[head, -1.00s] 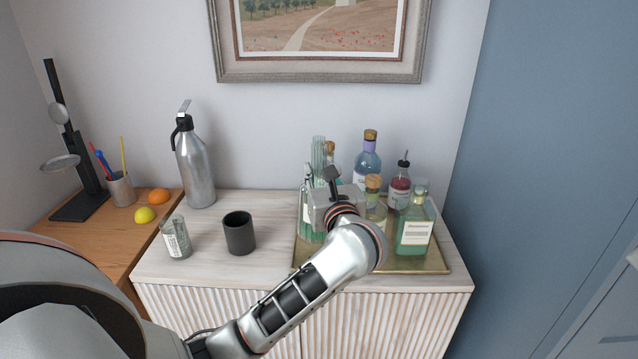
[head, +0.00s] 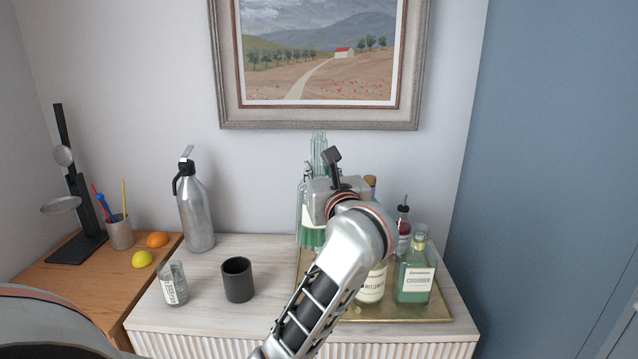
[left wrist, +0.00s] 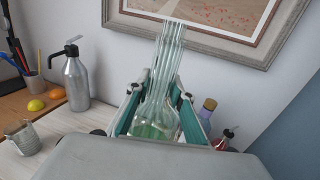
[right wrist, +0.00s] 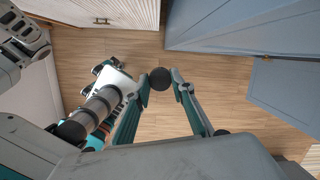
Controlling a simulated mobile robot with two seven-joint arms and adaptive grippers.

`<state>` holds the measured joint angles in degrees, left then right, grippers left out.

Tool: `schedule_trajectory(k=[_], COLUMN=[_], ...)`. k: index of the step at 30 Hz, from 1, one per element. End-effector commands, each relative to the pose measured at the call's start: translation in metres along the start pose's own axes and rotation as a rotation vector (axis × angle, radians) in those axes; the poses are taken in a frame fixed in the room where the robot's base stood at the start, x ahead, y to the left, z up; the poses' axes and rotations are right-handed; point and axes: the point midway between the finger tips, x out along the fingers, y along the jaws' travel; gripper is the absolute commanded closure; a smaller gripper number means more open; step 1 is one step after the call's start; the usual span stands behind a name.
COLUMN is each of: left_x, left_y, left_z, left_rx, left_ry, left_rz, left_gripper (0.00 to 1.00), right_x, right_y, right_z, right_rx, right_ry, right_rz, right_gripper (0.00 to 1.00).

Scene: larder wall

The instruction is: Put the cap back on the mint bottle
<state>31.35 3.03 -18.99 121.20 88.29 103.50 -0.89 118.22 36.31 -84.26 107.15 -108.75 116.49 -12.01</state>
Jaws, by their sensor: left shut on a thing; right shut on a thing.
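My left gripper (left wrist: 155,105) is shut on a clear glass bottle (left wrist: 157,122) with pale green liquid and a tall ribbed neck. The bottle's neck points up, and I see no cap on its top. In the head view, this bottle (head: 312,238) shows beside my left gripper (head: 325,195), over the back left of the brass tray (head: 440,311); the gripper partly hides it. My right gripper (right wrist: 165,82) is shut on a small dark round piece, apparently the cap (right wrist: 160,78), held over the wooden floor. The right gripper is outside the head view.
A green labelled bottle (head: 415,282), a pale labelled bottle (head: 371,288) and a red bottle with a dark pourer (head: 404,228) stand on the tray. A dark cup (head: 237,280), a glass (head: 173,284) and a steel flask (head: 196,215) stand left. The cabinet top between cup and tray is clear.

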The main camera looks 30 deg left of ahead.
Motion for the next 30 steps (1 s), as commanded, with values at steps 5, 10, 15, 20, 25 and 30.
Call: schedule_trajectory(k=[5,10,15,20,25,30], left_x=[0.0,0.0,0.0,0.0,0.0,0.0], left_y=[0.001,0.001,0.001,0.001,0.001,0.001], left_z=[0.016,0.024,0.029,0.031,0.031,0.031], left_rx=[-0.004,-0.002,-0.003,-0.002,-0.001,-0.001], left_ry=[-0.005,-0.004,-0.004,-0.005,-0.004,-0.004], left_rz=[0.002,0.001,0.001,0.001,0.001,0.001], left_gripper=[1.0,1.0,1.0,1.0,1.0,1.0], right_x=[-0.001,-0.001,-0.001,-0.001,-0.001,-0.001], right_y=[0.0,0.0,0.0,0.0,0.0,0.0], right_z=[0.0,0.0,0.0,0.0,0.0,0.0], right_rx=[0.0,0.0,0.0,0.0,0.0,0.0], right_ry=[0.0,0.0,0.0,0.0,0.0,0.0], right_rz=[0.0,0.0,0.0,0.0,0.0,0.0], right_gripper=[0.85,0.85,0.85,0.85,0.85,0.85])
